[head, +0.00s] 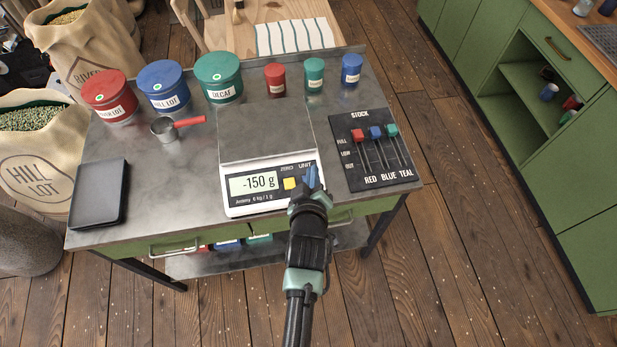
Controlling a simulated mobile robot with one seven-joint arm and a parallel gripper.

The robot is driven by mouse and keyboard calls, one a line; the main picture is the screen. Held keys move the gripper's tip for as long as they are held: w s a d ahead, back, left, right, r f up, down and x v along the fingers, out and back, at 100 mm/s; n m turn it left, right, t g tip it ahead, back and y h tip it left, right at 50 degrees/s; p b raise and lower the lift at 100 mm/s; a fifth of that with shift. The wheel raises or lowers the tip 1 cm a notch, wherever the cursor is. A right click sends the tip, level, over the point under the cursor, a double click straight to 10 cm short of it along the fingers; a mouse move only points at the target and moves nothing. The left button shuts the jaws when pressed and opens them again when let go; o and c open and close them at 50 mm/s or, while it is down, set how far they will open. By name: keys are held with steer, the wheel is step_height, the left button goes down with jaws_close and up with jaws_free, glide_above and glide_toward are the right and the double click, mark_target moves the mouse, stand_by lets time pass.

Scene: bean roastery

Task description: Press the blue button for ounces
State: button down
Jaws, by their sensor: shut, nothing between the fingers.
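The scale (267,206) sits on the grey metal table, with a white body and a flat grey pan. Its display (255,185) reads "-150 g". The yellow button (290,183) under the label ZERO is in plain view. Under the label UNIT, the blue button (311,176) shows only in part, just beyond my fingertips. My gripper (310,188) is shut and empty, at the right front of the scale, over or against the blue button. I cannot tell whether it touches the button.
The stock board (400,178) with red, blue and teal sliders lies close right of the scale. A scoop (165,130) with a red handle, a dark folder (99,193) and several lidded tins, including a teal one (219,76), stand left and behind.

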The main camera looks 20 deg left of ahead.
steer(key=shift+f, duration=0.15)
steer(key=f+b, duration=0.2)
steer(key=w+a+f+b, duration=0.1)
steer(key=f+b, duration=0.2)
steer(key=w+f+b, duration=0.1)
steer(key=f+b, duration=0.2)
steer(key=shift+w+a, duration=0.2)
steer(key=shift+a, duration=0.1)
steer(key=shift+f+b, duration=0.15)
steer(key=shift+b, duration=0.2)
stand_by(1.4)
steer(key=shift+w+f+b, duration=0.15)
steer(key=shift+f+b, duration=0.1)
steer(key=shift+b, duration=0.1)
steer(key=shift+a+f+b, duration=0.15)
steer(key=shift+f+b, duration=0.3)
steer(key=shift+b, duration=0.05)
stand_by(0.6)
steer(key=shift+r, duration=0.15)
steer(key=shift+r+p, duration=0.7)
steer(key=shift+p, duration=0.1)
